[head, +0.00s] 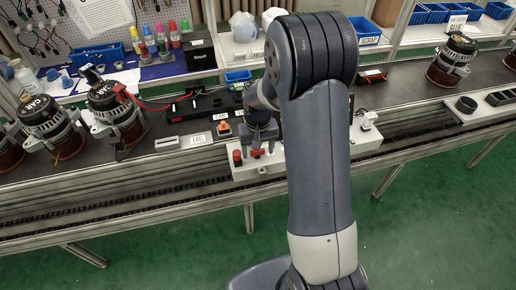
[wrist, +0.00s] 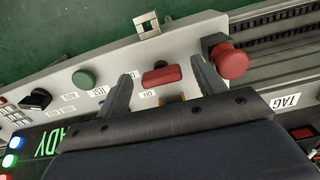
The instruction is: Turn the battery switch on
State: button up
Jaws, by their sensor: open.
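The red battery switch handle (wrist: 162,76) lies on the pale control panel (wrist: 190,35), its bar running roughly left to right in the wrist view. A label reading OFF sits just below it. My gripper (wrist: 161,68) is open, with one finger on each side of the handle; I cannot tell whether either touches it. In the head view my gripper (head: 260,143) points down at the panel box (head: 245,174), with the red handle (head: 257,153) partly visible under it.
A red mushroom button (wrist: 229,62) stands close beside my right finger in the wrist view. A green button (wrist: 83,78) and a black knob (wrist: 36,99) are to the left. In the head view, alternators (head: 113,110) stand on the line at left.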

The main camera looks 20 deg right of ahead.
aim_at(258, 156)
jog(key=shift+r, duration=0.1)
notch_tip(258, 156, up, 11)
jog(key=shift+f, duration=0.2)
dwell(0.5)
notch_tip(258, 156, down, 11)
jog(key=shift+r, duration=0.1)
jog(key=shift+n, duration=0.3)
jog(key=shift+n+p, duration=0.3)
jog(key=shift+n, duration=0.5)
jog(key=shift+m, duration=0.3)
